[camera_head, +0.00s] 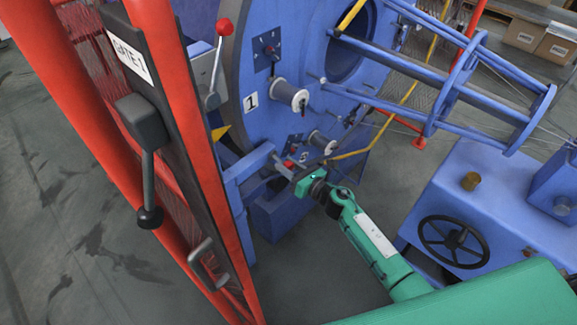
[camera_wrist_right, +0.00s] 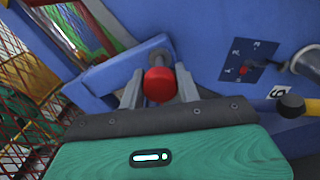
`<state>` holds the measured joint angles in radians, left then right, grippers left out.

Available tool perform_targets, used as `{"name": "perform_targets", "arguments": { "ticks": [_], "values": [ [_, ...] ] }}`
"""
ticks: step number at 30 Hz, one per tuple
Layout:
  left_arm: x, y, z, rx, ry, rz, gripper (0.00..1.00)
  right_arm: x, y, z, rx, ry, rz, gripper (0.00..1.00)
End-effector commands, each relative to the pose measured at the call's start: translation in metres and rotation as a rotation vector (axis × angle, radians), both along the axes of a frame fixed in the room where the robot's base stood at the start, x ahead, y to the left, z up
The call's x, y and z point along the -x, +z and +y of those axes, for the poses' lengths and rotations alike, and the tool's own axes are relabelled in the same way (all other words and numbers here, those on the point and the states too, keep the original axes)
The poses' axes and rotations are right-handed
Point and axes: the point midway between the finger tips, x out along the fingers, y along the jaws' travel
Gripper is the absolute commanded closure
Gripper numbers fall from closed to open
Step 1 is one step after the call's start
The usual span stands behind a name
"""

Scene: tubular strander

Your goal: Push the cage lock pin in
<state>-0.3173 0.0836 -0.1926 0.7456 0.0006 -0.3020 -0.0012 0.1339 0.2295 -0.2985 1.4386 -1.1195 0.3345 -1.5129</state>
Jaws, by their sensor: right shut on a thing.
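The cage lock pin shows in the right wrist view as a red round knob (camera_wrist_right: 160,85) on a short grey shaft, which runs into a blue bracket (camera_wrist_right: 115,72). In the head view its red knob (camera_head: 289,163) is small, low at the front of the blue cage disc. My right gripper (camera_wrist_right: 160,92) has one grey finger on each side of the knob and is shut on it. In the head view my right gripper (camera_head: 287,172) is at the bracket, at the end of the green arm. How deep the pin sits is hidden. My left gripper is not in view.
A red gate frame (camera_head: 190,100) with a black handle (camera_head: 149,180) stands at the left. A blue cabinet with a black handwheel (camera_head: 453,242) stands right of my arm.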

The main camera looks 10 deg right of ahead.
Motion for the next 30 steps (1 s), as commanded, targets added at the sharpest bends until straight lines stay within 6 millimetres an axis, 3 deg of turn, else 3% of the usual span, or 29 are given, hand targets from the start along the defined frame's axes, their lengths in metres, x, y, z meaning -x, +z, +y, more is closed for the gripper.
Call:
{"name": "perform_targets", "arguments": {
  "ticks": [8,13,16,21,22,24,25,30],
  "values": [
    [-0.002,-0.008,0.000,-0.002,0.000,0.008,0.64,-0.013,-0.002,0.008,-0.001,0.001,-0.001,1.00],
    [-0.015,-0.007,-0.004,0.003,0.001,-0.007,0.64,-0.028,-0.001,0.018,-0.001,0.001,-0.001,1.00],
    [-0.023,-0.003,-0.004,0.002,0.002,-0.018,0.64,-0.029,0.000,0.019,0.000,0.000,0.000,1.00],
    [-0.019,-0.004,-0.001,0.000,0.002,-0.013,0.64,-0.029,0.001,0.019,-0.001,0.000,-0.001,1.00],
    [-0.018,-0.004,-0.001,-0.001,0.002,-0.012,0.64,-0.029,0.001,0.019,-0.001,0.000,-0.001,0.63],
    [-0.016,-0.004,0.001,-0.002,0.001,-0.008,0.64,-0.029,0.001,0.019,-0.001,0.000,-0.001,0.49],
    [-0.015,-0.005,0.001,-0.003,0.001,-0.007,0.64,-0.029,0.001,0.019,-0.001,0.000,-0.001,0.45],
    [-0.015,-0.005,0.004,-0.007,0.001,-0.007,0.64,-0.028,0.000,0.019,0.000,0.000,0.000,0.45]
  ]
}}
